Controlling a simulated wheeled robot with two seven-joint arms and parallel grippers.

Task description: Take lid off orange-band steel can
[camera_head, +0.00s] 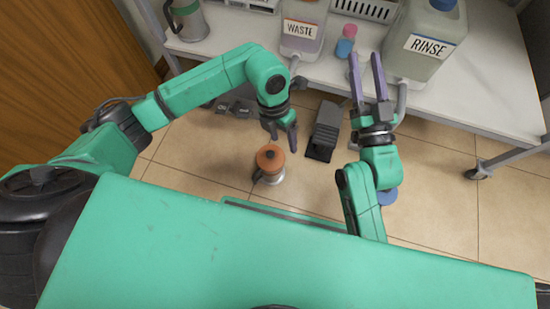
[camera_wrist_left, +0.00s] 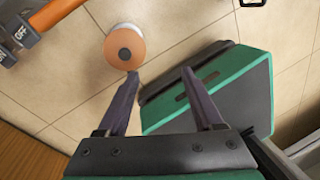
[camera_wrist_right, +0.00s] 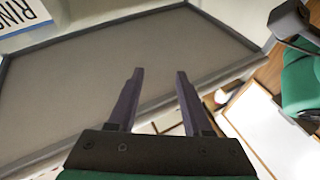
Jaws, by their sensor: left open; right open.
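The steel can (camera_head: 277,178) has an orange lid (camera_head: 268,153) with a dark knob and a dark handle at its left. It shows against the tiled floor, and I cannot tell what it rests on. The lid is on the can. In the left wrist view the orange lid (camera_wrist_left: 117,57) shows from above, beyond the left fingertip. My left gripper (camera_head: 282,134) is open and empty, pointing down just beyond the can and apart from it. My right gripper (camera_head: 366,56) is open and empty by the table, away from the can; its fingers also show in the right wrist view (camera_wrist_right: 159,75).
A white table (camera_head: 440,105) runs along the back. On it stand a waste container (camera_head: 303,30), a pink-and-blue bottle (camera_head: 346,42), a rinse jug (camera_head: 428,45), a white rack (camera_head: 365,10) and a green-banded steel can (camera_head: 187,20). The floor (camera_head: 210,150) left of the orange-lidded can is clear.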

